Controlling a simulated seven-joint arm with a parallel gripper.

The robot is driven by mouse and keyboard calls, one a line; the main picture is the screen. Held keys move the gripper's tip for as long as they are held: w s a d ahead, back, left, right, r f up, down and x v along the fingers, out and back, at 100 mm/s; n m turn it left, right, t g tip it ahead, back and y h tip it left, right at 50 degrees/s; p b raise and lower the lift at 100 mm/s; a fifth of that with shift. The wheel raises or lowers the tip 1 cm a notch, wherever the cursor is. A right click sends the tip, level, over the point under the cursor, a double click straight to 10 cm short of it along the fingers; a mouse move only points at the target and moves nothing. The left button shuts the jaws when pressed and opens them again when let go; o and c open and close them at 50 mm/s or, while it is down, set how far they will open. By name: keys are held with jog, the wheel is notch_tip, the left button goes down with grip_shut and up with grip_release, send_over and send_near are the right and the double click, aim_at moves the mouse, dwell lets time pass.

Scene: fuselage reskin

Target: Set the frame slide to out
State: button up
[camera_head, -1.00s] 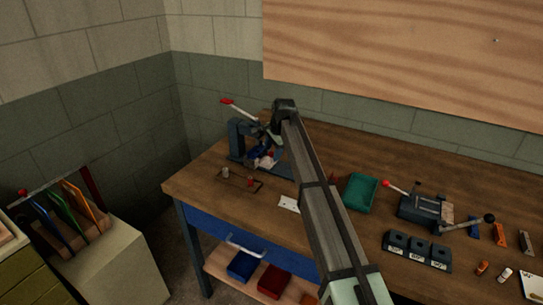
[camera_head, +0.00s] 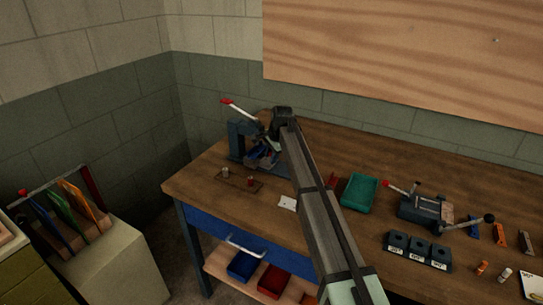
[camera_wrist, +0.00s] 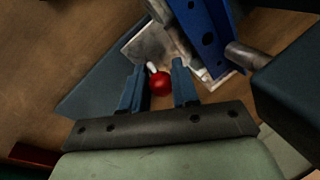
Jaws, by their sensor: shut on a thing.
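A red ball knob (camera_wrist: 160,83) on a short pale stem sits between the two blue fingers of my gripper (camera_wrist: 160,70) in the wrist view. The gripper is shut on this knob. Just beyond it are a light metal plate (camera_wrist: 148,45) and a blue block with holes (camera_wrist: 207,35). In the head view my gripper (camera_head: 263,152) is at the foot of the bench press (camera_head: 237,138), at the bench's left end. The knob is too small to make out there. I cannot read the slide's position; its track is not clear.
The press's lever with a red grip (camera_head: 228,102) rises up left. A small tray (camera_head: 236,182) lies in front of the press. A green bin (camera_head: 359,192), a clamp fixture (camera_head: 428,211) and dark labelled blocks (camera_head: 417,250) stand to the right. A wall stands behind the bench.

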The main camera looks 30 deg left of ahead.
grip_shut()
jog(key=shift+d, duration=0.1)
jog(key=d, duration=1.2)
jog(key=shift+d, duration=0.15)
jog(key=o, duration=0.6)
grip_release()
jog(key=shift+r, duration=0.1)
jog(key=v, duration=1.3)
jog(key=shift+d+r, duration=0.1)
jog(key=shift+r, duration=0.2)
